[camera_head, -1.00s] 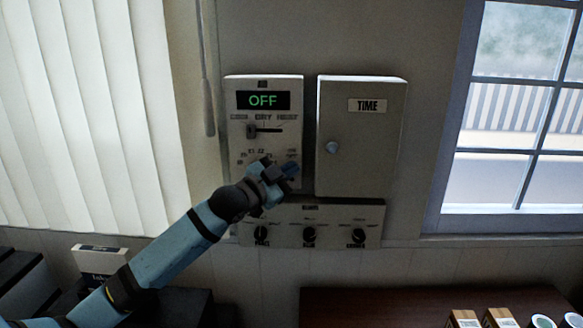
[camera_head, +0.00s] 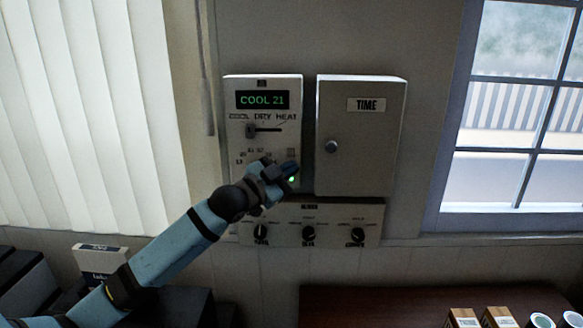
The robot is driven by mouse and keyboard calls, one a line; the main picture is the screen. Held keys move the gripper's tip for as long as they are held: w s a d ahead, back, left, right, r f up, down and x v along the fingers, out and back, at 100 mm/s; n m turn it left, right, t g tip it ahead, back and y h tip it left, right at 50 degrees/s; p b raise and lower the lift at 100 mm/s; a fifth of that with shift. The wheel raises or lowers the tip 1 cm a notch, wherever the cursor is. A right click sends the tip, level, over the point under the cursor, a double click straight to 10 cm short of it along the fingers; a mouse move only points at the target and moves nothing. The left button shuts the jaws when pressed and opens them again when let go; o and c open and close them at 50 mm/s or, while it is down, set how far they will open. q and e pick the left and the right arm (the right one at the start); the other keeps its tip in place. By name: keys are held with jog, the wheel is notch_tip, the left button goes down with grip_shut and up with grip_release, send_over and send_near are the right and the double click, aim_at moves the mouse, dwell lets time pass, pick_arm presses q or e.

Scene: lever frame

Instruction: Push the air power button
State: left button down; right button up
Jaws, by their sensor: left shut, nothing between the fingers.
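The air control panel (camera_head: 263,110) is a pale box on the wall, left of centre. Its display (camera_head: 262,100) reads "COOL 21" in green. A slider (camera_head: 251,130) sits at the left end under the "COOL DRY HEAT" labels. My left gripper (camera_head: 290,171) is shut and empty at the panel's lower right. A small lit green spot (camera_head: 291,180) shows beside its fingertips. The power button itself is hidden behind the gripper, and I cannot tell whether the fingertips touch it. My right gripper is not in view.
A closed box labelled "TIME" (camera_head: 361,155) with a round knob is just right of the panel. A lower panel with three dials (camera_head: 335,222) sits beneath. A window is at right, blinds and a hanging cord at left. A dark table (camera_head: 400,305) is below.

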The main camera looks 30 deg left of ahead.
pick_arm(q)
jog(key=shift+s+f, duration=0.15)
jog(key=shift+s, duration=0.1)
jog(key=shift+d, duration=0.1)
jog(key=s+d+p, duration=0.1)
jog(key=s+d, duration=0.2)
jog(key=s, duration=0.2)
dwell(0.4)
dwell(0.4)
